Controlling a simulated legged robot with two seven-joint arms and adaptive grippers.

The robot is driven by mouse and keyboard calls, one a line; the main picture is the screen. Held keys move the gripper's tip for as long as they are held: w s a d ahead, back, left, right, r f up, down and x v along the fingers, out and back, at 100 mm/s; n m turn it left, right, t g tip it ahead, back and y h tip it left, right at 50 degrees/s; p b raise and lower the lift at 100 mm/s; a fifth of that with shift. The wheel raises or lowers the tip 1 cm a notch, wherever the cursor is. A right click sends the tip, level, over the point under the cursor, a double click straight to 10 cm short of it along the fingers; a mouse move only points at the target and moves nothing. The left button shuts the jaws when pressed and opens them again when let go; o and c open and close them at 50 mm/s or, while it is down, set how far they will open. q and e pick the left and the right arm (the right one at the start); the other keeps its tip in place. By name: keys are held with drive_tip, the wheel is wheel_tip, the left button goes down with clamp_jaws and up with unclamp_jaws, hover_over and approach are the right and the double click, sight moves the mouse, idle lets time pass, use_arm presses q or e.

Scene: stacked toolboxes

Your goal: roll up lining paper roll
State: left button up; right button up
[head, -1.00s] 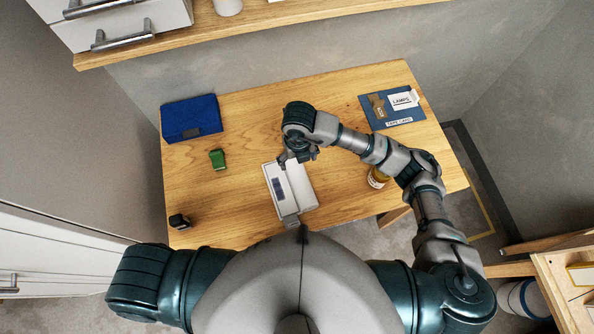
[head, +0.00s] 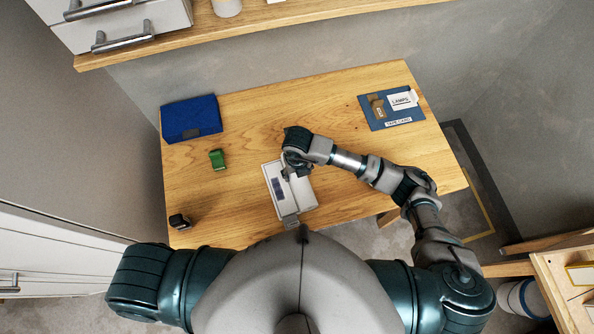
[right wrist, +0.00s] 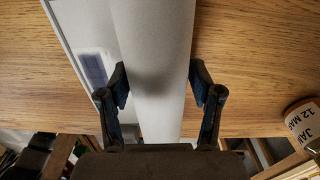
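The pale lining paper roll (head: 301,193) lies lengthwise near the table's front edge, along the right side of a flat white sheet or tray (head: 272,182) with a dark blue patch. In the right wrist view the roll (right wrist: 154,40) runs between the two fingers of my right gripper (right wrist: 159,85). One finger stands on each side, close to the roll. Small gaps seem to remain, so the gripper looks open. In the head view my right gripper (head: 291,171) is over the roll's far end. My left gripper is out of view.
On the wooden table (head: 240,120) are a blue case (head: 191,118), a green block (head: 217,159), a small black object (head: 179,221) and a blue tape card (head: 391,109). A labelled jar (right wrist: 303,122) shows at right in the wrist view. The table's middle back is clear.

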clamp_jaws()
drive_tip(key=shift+s+a, duration=0.2)
drive_tip(key=shift+a, duration=0.3)
drive_tip(key=shift+s+a, duration=0.15)
drive_tip(key=shift+a, duration=0.3)
drive_tip(key=o, duration=0.6)
unclamp_jaws()
drive_tip(key=shift+d, duration=0.1)
drive_tip(key=shift+o, duration=0.2)
drive_tip(key=shift+r, duration=0.15)
wheel_tip(320, 180, up, 12)
drive_tip(key=shift+f, duration=0.2)
